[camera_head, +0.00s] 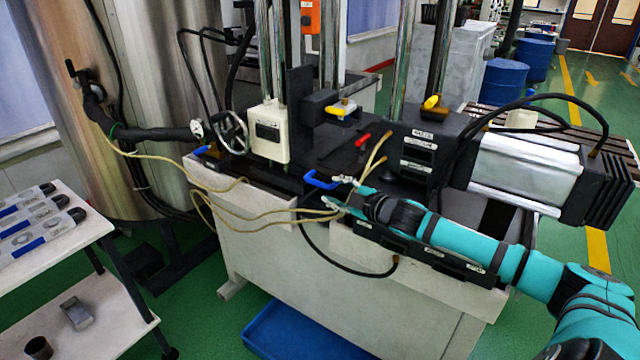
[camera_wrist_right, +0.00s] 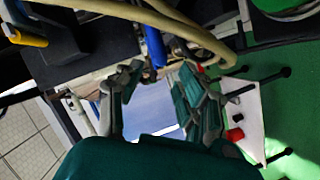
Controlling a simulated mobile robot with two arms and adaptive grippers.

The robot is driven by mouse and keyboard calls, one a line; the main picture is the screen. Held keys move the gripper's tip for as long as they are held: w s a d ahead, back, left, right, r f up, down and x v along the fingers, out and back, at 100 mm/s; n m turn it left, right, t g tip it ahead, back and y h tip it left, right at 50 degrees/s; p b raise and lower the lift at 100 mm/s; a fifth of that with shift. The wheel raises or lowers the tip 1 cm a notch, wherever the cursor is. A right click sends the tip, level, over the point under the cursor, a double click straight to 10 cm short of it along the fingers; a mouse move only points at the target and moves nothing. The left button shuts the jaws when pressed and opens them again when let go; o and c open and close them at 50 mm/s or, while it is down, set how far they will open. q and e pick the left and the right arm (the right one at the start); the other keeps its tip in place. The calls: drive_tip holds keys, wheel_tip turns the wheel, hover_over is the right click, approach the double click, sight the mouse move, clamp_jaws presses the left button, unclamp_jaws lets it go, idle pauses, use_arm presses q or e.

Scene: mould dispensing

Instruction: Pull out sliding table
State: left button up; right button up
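The sliding table (camera_head: 345,150) is a dark plate on the white machine, between the metal columns. A blue handle (camera_head: 322,181) sits at its front edge. My right gripper (camera_head: 342,191) reaches in from the right and is just beside this handle. In the right wrist view my gripper (camera_wrist_right: 158,72) has its two fingers spread apart. The blue handle (camera_wrist_right: 153,46) shows between and just beyond the fingertips, and I see no grip on it. My left gripper is in neither view.
Tan hoses (camera_head: 258,216) and a black cable (camera_head: 330,262) hang across the machine front near my right gripper. A silver motor (camera_head: 525,170) stands at right. A white shelf (camera_head: 85,240) with moulds is at left, and a blue tray (camera_head: 290,335) lies below.

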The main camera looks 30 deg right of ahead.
sight(324, 186)
drive_tip(key=shift+p+x, duration=0.45)
drive_tip(key=shift+x, duration=3.1)
drive_tip(key=shift+r, duration=0.1)
drive_tip(key=shift+c, duration=0.5)
clamp_jaws()
drive_tip(key=shift+a, duration=0.1)
